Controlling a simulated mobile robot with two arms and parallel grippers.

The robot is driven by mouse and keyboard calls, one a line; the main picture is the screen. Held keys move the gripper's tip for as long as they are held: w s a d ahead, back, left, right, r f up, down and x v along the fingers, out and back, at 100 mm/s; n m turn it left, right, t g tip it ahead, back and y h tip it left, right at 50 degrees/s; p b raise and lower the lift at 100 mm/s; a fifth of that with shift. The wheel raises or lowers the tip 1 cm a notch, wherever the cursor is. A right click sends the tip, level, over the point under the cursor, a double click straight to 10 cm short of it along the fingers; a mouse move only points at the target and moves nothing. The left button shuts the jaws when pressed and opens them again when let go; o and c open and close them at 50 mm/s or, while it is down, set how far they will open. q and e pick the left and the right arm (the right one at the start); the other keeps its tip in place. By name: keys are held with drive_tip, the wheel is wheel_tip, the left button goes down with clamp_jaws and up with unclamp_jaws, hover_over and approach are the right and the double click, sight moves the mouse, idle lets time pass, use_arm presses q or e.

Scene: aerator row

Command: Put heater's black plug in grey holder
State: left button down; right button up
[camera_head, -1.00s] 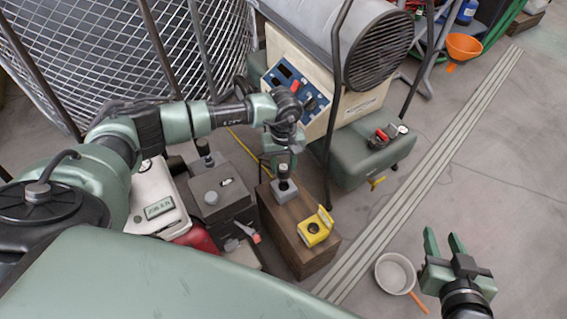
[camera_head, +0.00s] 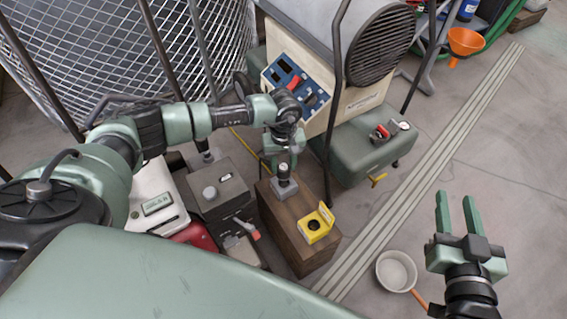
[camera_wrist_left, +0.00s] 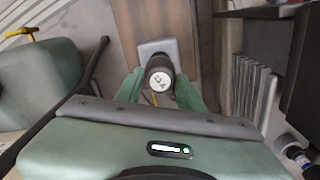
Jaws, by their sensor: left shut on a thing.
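The heater's black plug (camera_wrist_left: 158,75) shows its pale round pin face toward the camera in the left wrist view. It stands upright at the grey holder (camera_wrist_left: 158,47), and also shows in the head view (camera_head: 284,171). The grey holder (camera_head: 285,189) sits on a brown wooden block (camera_head: 277,218). My left gripper (camera_head: 283,158) is shut on the plug, one green finger on each side. I cannot tell how deep the plug sits in the holder. My right gripper (camera_head: 458,212) is open and empty above the floor at the right.
A yellow open-lidded socket box (camera_head: 316,225) is on the same block. The heater (camera_head: 340,60) with its blue control panel stands behind, on a green tank (camera_head: 365,155). Grey boxes (camera_head: 220,190) stand left of the block. A pan (camera_head: 396,270) lies on the floor.

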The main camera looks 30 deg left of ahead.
drive_tip(key=shift+r, duration=0.25)
drive_tip(key=shift+r, duration=0.2)
drive_tip(key=shift+a, duration=0.1)
idle(0.6)
drive_tip(key=shift+w+a+r+t, duration=0.1)
drive_tip(key=shift+w+r+t, duration=0.1)
drive_tip(key=shift+r+t, duration=0.35)
use_arm(q)
drive_tip(key=shift+f+b, duration=0.15)
drive_tip(key=shift+b, duration=0.25)
use_arm(e)
drive_tip(key=shift+r+t, duration=0.35)
drive_tip(key=shift+r, duration=0.2)
use_arm(q)
drive_tip(key=shift+f, duration=0.2)
drive_tip(key=shift+f+b, duration=0.55)
drive_tip(key=shift+b, duration=0.1)
use_arm(e)
drive_tip(key=shift+s+a+r+t+y, duration=0.2)
drive_tip(key=shift+r+t, duration=0.35)
drive_tip(key=shift+r, duration=0.4)
drive_tip(key=shift+a+r+t+y, duration=0.1)
drive_tip(key=shift+r+t+y, duration=0.35)
drive_tip(key=shift+r, duration=0.55)
drive_tip(key=shift+s+a+r+t+y, duration=0.15)
drive_tip(key=shift+r+t, duration=0.45)
drive_tip(key=shift+r, duration=0.35)
